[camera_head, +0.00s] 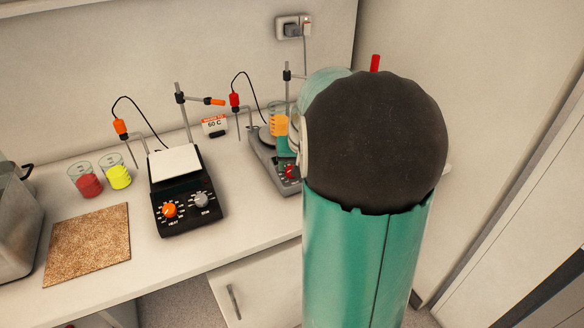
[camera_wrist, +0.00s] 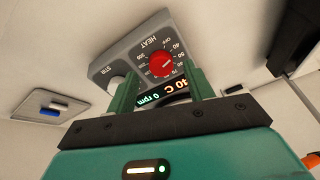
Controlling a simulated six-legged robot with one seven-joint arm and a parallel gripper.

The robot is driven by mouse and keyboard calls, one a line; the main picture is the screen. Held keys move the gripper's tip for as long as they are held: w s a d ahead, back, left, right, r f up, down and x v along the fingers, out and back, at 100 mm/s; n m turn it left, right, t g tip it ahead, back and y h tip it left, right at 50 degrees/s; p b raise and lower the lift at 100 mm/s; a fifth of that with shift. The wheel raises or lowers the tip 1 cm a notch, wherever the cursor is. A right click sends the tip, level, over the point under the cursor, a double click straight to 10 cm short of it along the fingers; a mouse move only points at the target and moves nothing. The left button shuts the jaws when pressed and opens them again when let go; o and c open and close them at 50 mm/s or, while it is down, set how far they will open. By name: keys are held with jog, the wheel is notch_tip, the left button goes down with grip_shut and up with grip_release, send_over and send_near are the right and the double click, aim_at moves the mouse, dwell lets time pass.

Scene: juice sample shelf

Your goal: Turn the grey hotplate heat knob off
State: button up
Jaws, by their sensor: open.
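The grey hotplate (camera_head: 262,160) stands on the counter and is partly hidden by my arm in the head view. Its red heat knob (camera_head: 291,172) shows at its front. In the wrist view the grey hotplate's panel (camera_wrist: 116,64) appears upside down, with the red heat knob (camera_wrist: 163,65) among printed numbers and an OFF mark. The knob's exact setting is too small to tell. My gripper (camera_wrist: 160,90) is open, its two green fingers apart, with the knob showing between and just beyond the tips. Contact cannot be told. A lit display (camera_wrist: 163,97) shows between the fingers, reading 0 rpm.
A black hotplate (camera_head: 180,195) with an orange and a grey knob stands to the left. Beakers of red (camera_head: 88,186) and yellow (camera_head: 119,178) liquid are beside it. A beaker of orange liquid (camera_head: 278,125) is at the grey hotplate. A cork mat (camera_head: 88,245) lies front left.

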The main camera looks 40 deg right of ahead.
jog(key=shift+x, duration=1.25)
jog(key=c, duration=1)
jog(key=shift+o, duration=0.2)
jog(key=shift+n, duration=3)
